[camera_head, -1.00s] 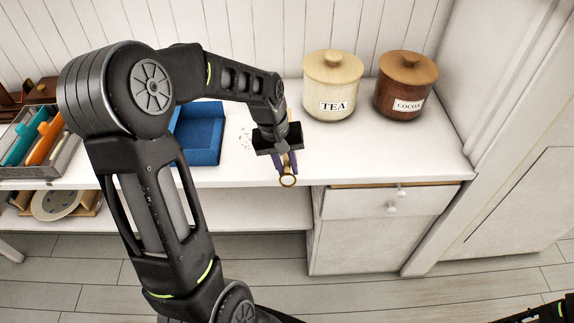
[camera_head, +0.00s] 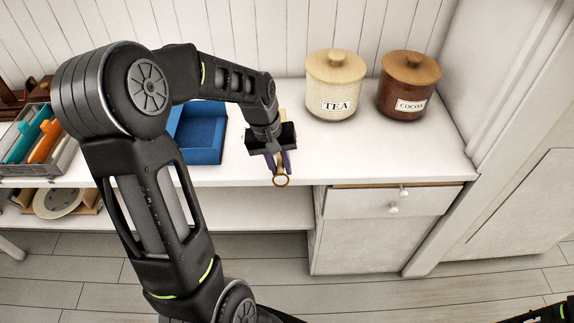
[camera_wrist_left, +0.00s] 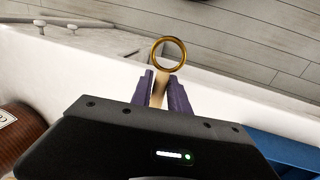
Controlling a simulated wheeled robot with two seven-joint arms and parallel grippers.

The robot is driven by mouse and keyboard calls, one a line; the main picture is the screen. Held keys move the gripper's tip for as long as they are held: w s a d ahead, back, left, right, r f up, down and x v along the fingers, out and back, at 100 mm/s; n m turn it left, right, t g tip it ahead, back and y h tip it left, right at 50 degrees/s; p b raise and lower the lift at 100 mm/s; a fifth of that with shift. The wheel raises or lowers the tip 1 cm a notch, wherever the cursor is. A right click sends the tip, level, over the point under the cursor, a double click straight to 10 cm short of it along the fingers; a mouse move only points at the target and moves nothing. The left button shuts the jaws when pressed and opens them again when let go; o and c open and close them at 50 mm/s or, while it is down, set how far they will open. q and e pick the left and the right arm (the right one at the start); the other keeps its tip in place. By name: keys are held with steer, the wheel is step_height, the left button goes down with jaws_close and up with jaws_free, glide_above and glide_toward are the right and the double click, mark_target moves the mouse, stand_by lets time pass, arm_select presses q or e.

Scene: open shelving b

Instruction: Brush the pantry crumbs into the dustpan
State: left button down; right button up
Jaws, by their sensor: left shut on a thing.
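My left gripper (camera_head: 279,163) is shut on the handle of a brush, over the front part of the white counter. The brush's brass ring (camera_head: 281,181) sticks out past the fingertips towards the counter's front edge. In the left wrist view the purple fingers (camera_wrist_left: 163,92) pinch the pale wooden handle (camera_wrist_left: 159,88), with the ring beyond them. The brush head is mostly hidden behind my gripper. The blue dustpan (camera_head: 199,130) lies on the counter to the left of my gripper, partly behind my arm. No crumbs can be made out now.
A cream TEA canister (camera_head: 334,88) and a brown COCOA canister (camera_head: 408,85) stand to the right of my gripper. A grey tray (camera_head: 62,150) with teal and orange items is at the left. The counter (camera_head: 400,150) is bare in front of the canisters.

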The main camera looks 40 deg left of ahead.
arm_select(q)
steer(key=shift+s+a, duration=0.9)
steer(key=shift+a, duration=0.3)
steer(key=shift+s+a, duration=0.9)
steer(key=shift+a, duration=0.3)
steer(key=shift+a, duration=0.1)
steer(key=s+a, duration=0.1)
steer(key=a, duration=0.1)
steer(key=s+a, duration=0.4)
steer(key=shift+a+b, duration=0.15)
steer(key=shift+b, duration=0.15)
steer(key=shift+r, duration=0.2)
steer(key=shift+a, duration=0.1)
stand_by(0.4)
steer(key=shift+s+a, duration=0.9)
steer(key=shift+a, duration=0.2)
